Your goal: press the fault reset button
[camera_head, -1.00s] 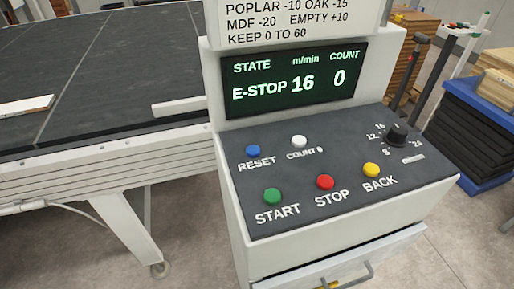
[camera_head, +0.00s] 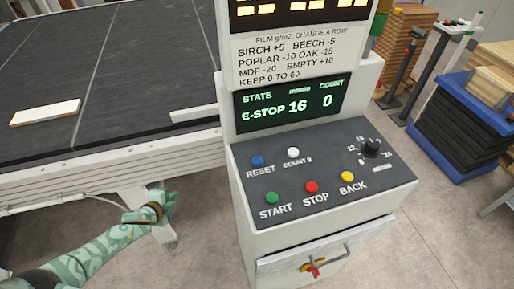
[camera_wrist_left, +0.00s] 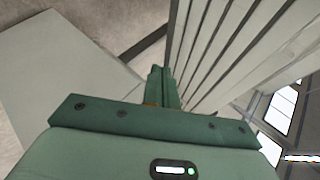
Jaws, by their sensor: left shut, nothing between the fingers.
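The blue reset button (camera_head: 257,161) sits at the upper left of the sloped dark control panel (camera_head: 310,172), above the label RESET. The display (camera_head: 292,106) above it reads E-STOP, 16 m/min and count 0. My left gripper (camera_head: 168,205) is to the left of the console, lower than the panel and in front of the conveyor frame, well apart from the button. In the left wrist view its fingers (camera_wrist_left: 163,88) are together with nothing between them. My right gripper is not in view.
A white count button (camera_head: 293,152), green start (camera_head: 271,198), red stop (camera_head: 311,187) and yellow back (camera_head: 347,176) buttons and a black knob (camera_head: 371,147) share the panel. The conveyor (camera_head: 110,160) stands at left.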

